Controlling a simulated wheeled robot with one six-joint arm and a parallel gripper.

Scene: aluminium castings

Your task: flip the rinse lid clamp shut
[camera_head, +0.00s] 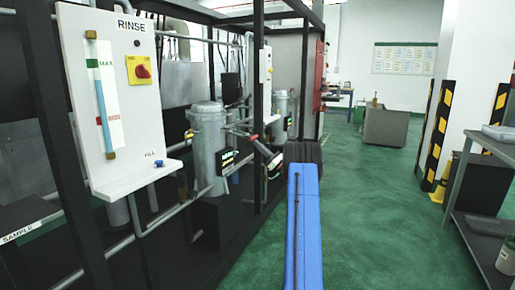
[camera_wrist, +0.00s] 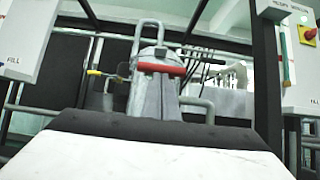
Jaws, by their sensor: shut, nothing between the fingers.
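The rinse vessel (camera_head: 209,140) is a grey upright cylinder right of the RINSE panel. Its lid clamp handle (camera_head: 254,137) appears as a red-ended lever sticking out to the right at lid height. In the wrist view the vessel (camera_wrist: 152,98) stands ahead, with the red handle (camera_wrist: 162,68) across its upper front and a grey hoop above. My gripper (camera_head: 264,150) is a small dark shape at the end of my blue arm, close to the red handle; I cannot tell whether they touch. It is shut and empty. My pale and black wrist housing hides the vessel's lower part.
The RINSE panel (camera_head: 120,100) with a red knob stands at the left, near a black frame post (camera_head: 60,130). Pipes and a yellow-handled valve (camera_head: 190,133) are beside the vessel. A shelf (camera_head: 480,215) stands at the right. The green floor (camera_head: 370,220) between is clear.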

